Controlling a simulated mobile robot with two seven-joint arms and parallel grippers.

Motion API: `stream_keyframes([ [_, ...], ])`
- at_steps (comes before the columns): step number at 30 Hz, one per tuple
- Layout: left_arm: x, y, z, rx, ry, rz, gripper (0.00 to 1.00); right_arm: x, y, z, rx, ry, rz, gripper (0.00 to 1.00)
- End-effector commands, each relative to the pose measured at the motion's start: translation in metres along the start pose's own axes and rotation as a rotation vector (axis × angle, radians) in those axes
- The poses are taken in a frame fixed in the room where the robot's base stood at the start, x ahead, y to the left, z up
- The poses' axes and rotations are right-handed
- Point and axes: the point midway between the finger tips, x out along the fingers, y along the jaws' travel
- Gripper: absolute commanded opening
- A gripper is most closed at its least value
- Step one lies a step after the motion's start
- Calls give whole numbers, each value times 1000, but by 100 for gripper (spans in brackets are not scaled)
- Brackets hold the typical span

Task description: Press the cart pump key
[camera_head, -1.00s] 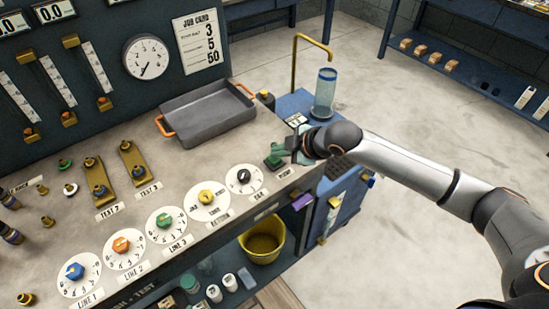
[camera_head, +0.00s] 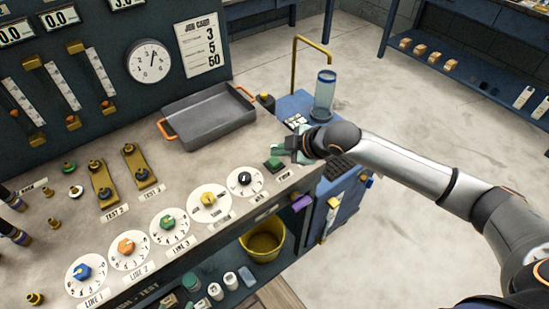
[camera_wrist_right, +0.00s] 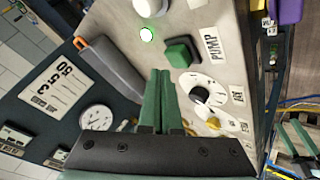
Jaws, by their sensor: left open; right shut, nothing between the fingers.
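The green pump key (camera_head: 275,163) stands on the bench's right end, by a PUMP label; the right wrist view shows it clearly (camera_wrist_right: 182,50). My right gripper (camera_head: 282,148) is shut and empty just behind the key. In the right wrist view its two green fingers (camera_wrist_right: 161,72) lie together, tips short of the key in the picture. They appear apart from it. A round green lamp (camera_wrist_right: 146,35) glows beside the key. What look like my left gripper's two green fingers (camera_wrist_right: 300,139) show apart at the right edge of the wrist view; the head view does not show them.
A row of round dials (camera_head: 209,202) lies left of the key. A grey tray (camera_head: 210,115) with orange handles sits behind. The blue cart (camera_head: 292,103) carries a clear cylinder (camera_head: 325,95) and a brass pipe (camera_head: 297,62). A yellow bucket (camera_head: 263,241) sits below the bench.

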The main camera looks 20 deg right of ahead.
Motion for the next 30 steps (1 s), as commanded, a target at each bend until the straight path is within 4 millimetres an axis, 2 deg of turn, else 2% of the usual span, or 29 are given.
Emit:
stream_keyframes([
  [8,-1,0,-1,0,0,0,68,-1,0,-1,0,0,-1,0],
  [24,-35,3,-38,0,0,0,68,-32,23,-23,0,0,-1,0],
  [30,-31,2,-34,0,0,0,68,-40,29,-30,-1,1,0,0],
])
